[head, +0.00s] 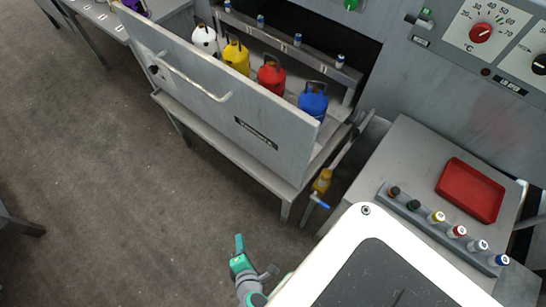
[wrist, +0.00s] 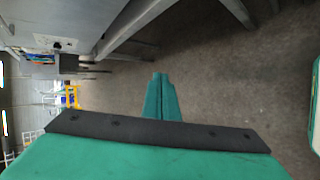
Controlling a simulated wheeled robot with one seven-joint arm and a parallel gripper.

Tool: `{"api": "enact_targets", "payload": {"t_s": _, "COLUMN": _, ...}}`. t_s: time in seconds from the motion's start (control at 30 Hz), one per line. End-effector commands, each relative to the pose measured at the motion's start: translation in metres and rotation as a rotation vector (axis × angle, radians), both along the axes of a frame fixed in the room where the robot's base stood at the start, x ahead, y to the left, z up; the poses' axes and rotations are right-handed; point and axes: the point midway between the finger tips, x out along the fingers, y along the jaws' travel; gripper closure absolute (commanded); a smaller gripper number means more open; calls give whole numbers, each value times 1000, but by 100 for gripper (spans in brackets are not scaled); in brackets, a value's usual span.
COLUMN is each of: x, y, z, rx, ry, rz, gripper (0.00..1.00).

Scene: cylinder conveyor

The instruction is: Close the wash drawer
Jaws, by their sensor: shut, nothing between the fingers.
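The wash drawer (head: 215,85) is pulled open from the grey machine at the upper middle of the head view. Its front panel has a light bar handle (head: 193,82). Inside stand a white cylinder (head: 204,39), a yellow cylinder (head: 236,58), a red cylinder (head: 271,75) and a blue cylinder (head: 313,101), upright in a row. My gripper (head: 239,245) is over the floor, below the drawer and apart from it. In the wrist view my gripper's green fingers (wrist: 161,80) are together and empty, with bare floor beyond them.
A side table (head: 400,150) at right holds a red tray (head: 470,190) and a rack (head: 440,230) of small coloured-top bottles. A yellow valve with a blue lever (head: 322,182) sits beside the drawer's stand. The floor (head: 110,190) at left is clear.

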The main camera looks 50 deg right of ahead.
Motion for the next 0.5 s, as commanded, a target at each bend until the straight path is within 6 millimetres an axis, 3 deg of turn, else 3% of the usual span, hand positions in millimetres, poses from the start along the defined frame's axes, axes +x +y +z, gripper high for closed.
{"api": "enact_targets", "payload": {"t_s": 0.03, "x": 14, "y": -14, "z": -2, "rx": -121, "ry": 54, "rz": 5, "gripper": 100}}
{"api": "enact_targets", "payload": {"t_s": 0.17, "x": 38, "y": -55, "z": 6, "rx": -457, "ry": 238, "rz": -8, "gripper": 100}}
{"api": "enact_targets", "payload": {"t_s": 0.3, "x": 59, "y": -93, "z": 39, "rx": -772, "ry": 447, "rz": -80, "gripper": 100}}
{"api": "enact_targets", "payload": {"t_s": 0.5, "x": 72, "y": -119, "z": 99, "rx": -1060, "ry": 703, "rz": -237, "gripper": 100}}
